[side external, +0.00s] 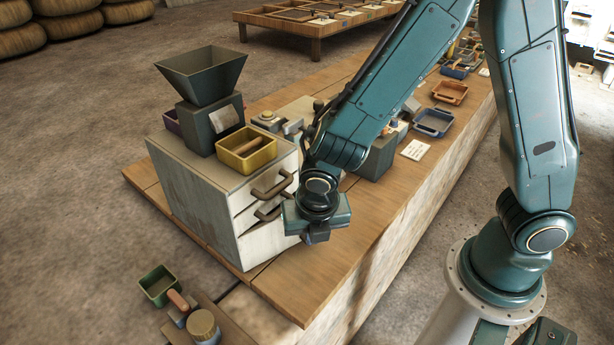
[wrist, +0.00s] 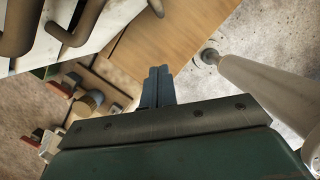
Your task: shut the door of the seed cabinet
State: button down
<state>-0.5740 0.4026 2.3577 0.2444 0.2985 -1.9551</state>
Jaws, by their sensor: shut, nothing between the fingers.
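The seed cabinet (side external: 196,203) is a worn white box on the near end of the wooden bench. Its front, with dark curved handles (side external: 268,190), faces right. My gripper (side external: 316,238) is low in front of this face, near its lower right side, with the fingers pointing down. In the wrist view the gripper (wrist: 159,74) is shut and empty. The cabinet front (wrist: 62,48) and dark handles (wrist: 80,24) fill the upper left there, apart from the fingertips. My wrist hides part of the front, and I cannot tell how far the door stands open.
A dark hopper (side external: 203,95) and a yellow tray (side external: 246,150) stand on the cabinet. A green tray (side external: 159,285) and small parts lie at the lower left. Bare bench top (side external: 330,275) is in front of the cabinet. Trays and parts line the bench farther back.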

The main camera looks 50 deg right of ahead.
jog(key=shift+v, duration=0.95)
jog(key=s+d+n, duration=0.2)
jog(key=shift+s+d+r+n+y, duration=0.1)
jog(key=shift+d+r+n+y, duration=0.2)
jog(key=shift+r+n, duration=0.1)
jog(key=shift+f, duration=0.2)
jog(key=shift+x, duration=4.55)
jog(key=shift+w+d+f, duration=0.15)
jog(key=shift+w+d, duration=0.15)
jog(key=shift+w, duration=0.45)
jog(key=shift+w+d+f, duration=0.15)
jog(key=shift+w+d, duration=0.2)
jog(key=shift+w, duration=0.35)
jog(key=shift+w+d, duration=0.25)
jog(key=shift+w, duration=0.25)
jog(key=shift+w, duration=0.1)
